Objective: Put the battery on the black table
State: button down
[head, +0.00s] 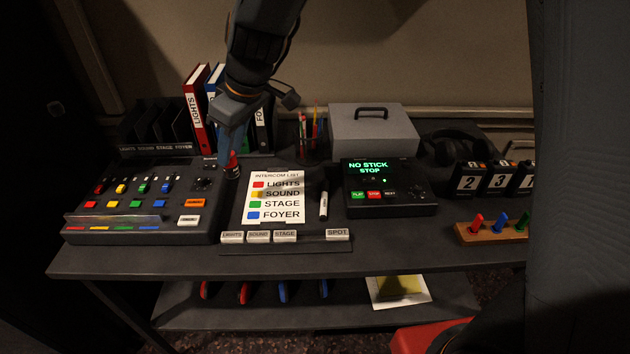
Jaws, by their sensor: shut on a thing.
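My gripper (231,143) points down between the mixing desk's right side and the intercom list. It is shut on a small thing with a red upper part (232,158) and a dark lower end. I cannot tell for sure whether this is the battery, or whether its lower end touches anything. No other thing in view is clearly a battery. The black table (330,258) is dark and wide, with a lower shelf.
The mixing desk (135,215) is at left, the intercom list (275,198) beside it. A marker (323,206), player (388,187), grey box (373,135), numbered black blocks (468,182) and wooden holder with coloured sticks (490,232) crowd the top. The front strip is clear.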

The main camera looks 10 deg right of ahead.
jog(key=shift+s+a, duration=0.45)
jog(key=shift+a, duration=0.3)
notch_tip(320, 180, down, 10)
jog(key=shift+b, duration=0.3)
jog(key=shift+f, duration=0.15)
jog(key=c, duration=1.4)
grip_release()
jog(key=shift+c, duration=0.2)
jog(key=shift+d+r, duration=0.15)
jog(key=shift+r, duration=0.35)
jog(key=v, duration=1.1)
jog(key=shift+d, duration=0.15)
